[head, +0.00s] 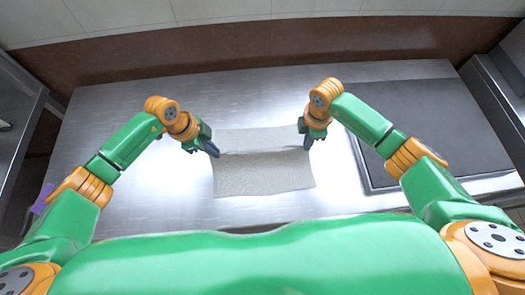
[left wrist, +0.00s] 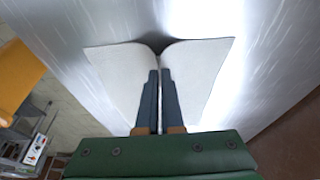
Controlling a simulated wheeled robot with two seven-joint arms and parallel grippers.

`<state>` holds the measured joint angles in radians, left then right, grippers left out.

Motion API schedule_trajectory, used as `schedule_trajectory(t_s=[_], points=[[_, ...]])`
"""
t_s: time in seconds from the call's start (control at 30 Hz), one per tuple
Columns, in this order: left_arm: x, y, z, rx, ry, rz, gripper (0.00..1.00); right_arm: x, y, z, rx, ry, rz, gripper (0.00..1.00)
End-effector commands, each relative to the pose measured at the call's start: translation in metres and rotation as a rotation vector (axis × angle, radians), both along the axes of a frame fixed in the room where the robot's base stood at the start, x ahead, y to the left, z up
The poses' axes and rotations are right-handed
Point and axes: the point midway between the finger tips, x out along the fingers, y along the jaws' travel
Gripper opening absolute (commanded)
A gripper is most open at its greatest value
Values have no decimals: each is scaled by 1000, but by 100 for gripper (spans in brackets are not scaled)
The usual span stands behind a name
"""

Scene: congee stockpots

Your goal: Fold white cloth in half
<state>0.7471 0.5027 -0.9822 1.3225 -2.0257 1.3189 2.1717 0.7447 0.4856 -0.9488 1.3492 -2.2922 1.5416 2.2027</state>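The white cloth (head: 262,175) lies on the steel counter, with a crease running across it between my two grippers. My left gripper (head: 215,152) is at the cloth's left edge. In the left wrist view, its dark fingers (left wrist: 159,75) are close together and pinch the cloth (left wrist: 205,60), which dips into a notch at the tips and spreads out on both sides. My right gripper (head: 307,143) is at the cloth's right edge, level with the crease. Its fingers look closed on the edge there, though the tips are small in view.
A dark flat panel (head: 430,130) is set into the counter to the right of the cloth. The steel counter (head: 120,190) is bare to the left of the cloth. A brown wall (head: 230,45) stands behind the counter.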

Motion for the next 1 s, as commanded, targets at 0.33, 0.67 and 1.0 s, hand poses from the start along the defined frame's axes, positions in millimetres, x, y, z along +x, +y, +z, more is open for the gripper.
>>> schedule_trajectory(t_s=[0.33,0.67,1.0], points=[[0,-3,16,44,0,-5,0,0,0,15,0,-1,0,0],[2,-10,107,301,-5,-1,0,2,1,108,1,-7,2,0],[0,-11,142,301,3,1,0,0,2,143,0,0,0,0]])
